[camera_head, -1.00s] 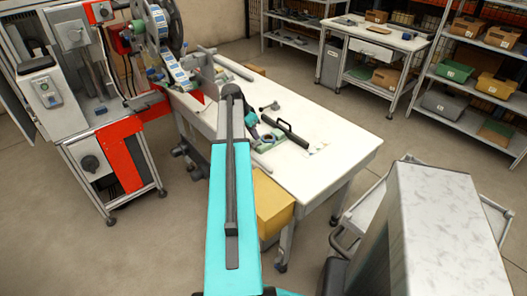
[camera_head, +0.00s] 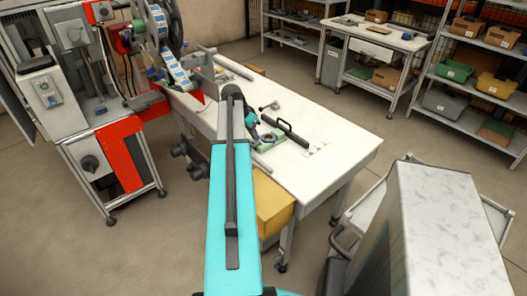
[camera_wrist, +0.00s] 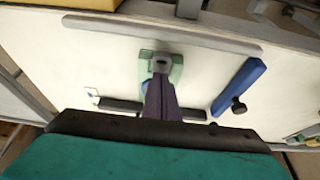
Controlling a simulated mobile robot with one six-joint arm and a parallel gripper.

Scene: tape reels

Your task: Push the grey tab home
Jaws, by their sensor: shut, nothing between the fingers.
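A pale green fixture (camera_wrist: 177,69) sits on the white table in the wrist view. A grey piece (camera_wrist: 160,63) shows at its middle, just beyond my fingertips; I cannot tell surely that it is the tab or how far in it sits. My gripper (camera_wrist: 160,82) is shut and empty, its dark fingers reaching to the fixture. Whether they touch the grey piece cannot be told. In the head view the green fixture (camera_head: 266,145) lies on the table, partly hidden by my teal wrist; the fingertips are not clear there.
The white table (camera_head: 325,157) has a black-handled bar (camera_head: 286,132) beside the fixture. In the wrist view a blue bar (camera_wrist: 238,86) lies right of the fixture and a long grey bar (camera_wrist: 165,36) beyond it. The reel machine (camera_head: 165,45) stands at the left.

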